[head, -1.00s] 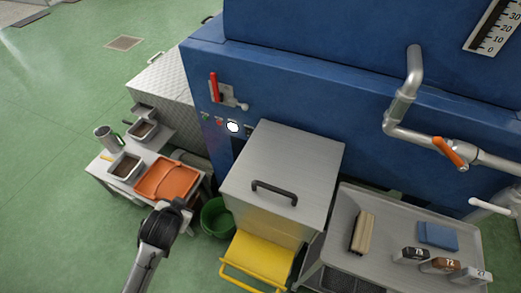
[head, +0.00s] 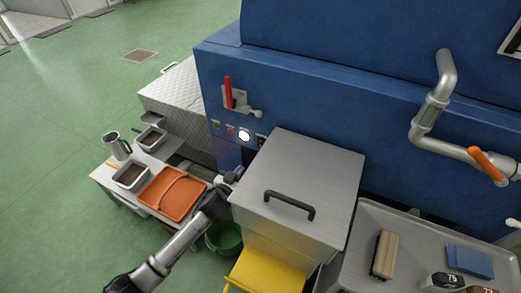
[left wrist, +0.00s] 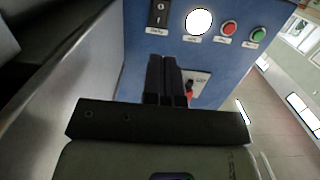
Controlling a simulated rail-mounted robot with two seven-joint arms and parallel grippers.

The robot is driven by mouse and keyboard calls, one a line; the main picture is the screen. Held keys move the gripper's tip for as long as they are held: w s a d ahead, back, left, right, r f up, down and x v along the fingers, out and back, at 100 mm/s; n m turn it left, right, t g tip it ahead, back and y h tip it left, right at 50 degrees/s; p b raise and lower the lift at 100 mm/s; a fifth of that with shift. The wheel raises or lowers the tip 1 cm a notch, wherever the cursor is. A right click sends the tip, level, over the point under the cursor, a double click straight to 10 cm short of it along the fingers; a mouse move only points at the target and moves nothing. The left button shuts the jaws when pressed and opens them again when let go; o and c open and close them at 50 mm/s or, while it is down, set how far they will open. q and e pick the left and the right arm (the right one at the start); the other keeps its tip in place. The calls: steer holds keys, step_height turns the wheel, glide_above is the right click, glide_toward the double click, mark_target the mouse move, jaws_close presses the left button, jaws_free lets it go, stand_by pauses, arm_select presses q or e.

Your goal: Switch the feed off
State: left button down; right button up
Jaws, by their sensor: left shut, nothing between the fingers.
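On the blue machine's front is a small control panel with a black rocker switch (head: 262,139), a lit white lamp (head: 244,135), a red button (head: 230,130) and a green button (head: 216,125). The left wrist view also shows the rocker switch (left wrist: 158,14), white lamp (left wrist: 199,21), red button (left wrist: 228,29) and green button (left wrist: 258,35); their labels are too small to read surely. A red-handled lever (head: 228,93) stands upright above the panel. My left gripper (head: 236,174) is shut and empty, below the panel and apart from the controls. My right gripper is out of view.
A steel hopper box (head: 325,165) with a black handle stands close right of my left gripper. A side table (head: 128,185) with an orange tray (head: 172,192) is at the left, a green bucket (head: 224,236) below. A steel tray table (head: 365,212) is at the right.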

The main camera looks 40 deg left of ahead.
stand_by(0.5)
arm_select(q)
steer(key=b, duration=0.5)
glide_toward(260, 146)
steer(key=x, duration=0.6)
steer(key=shift+w+a, duration=0.1)
steer(key=shift+w, duration=0.65)
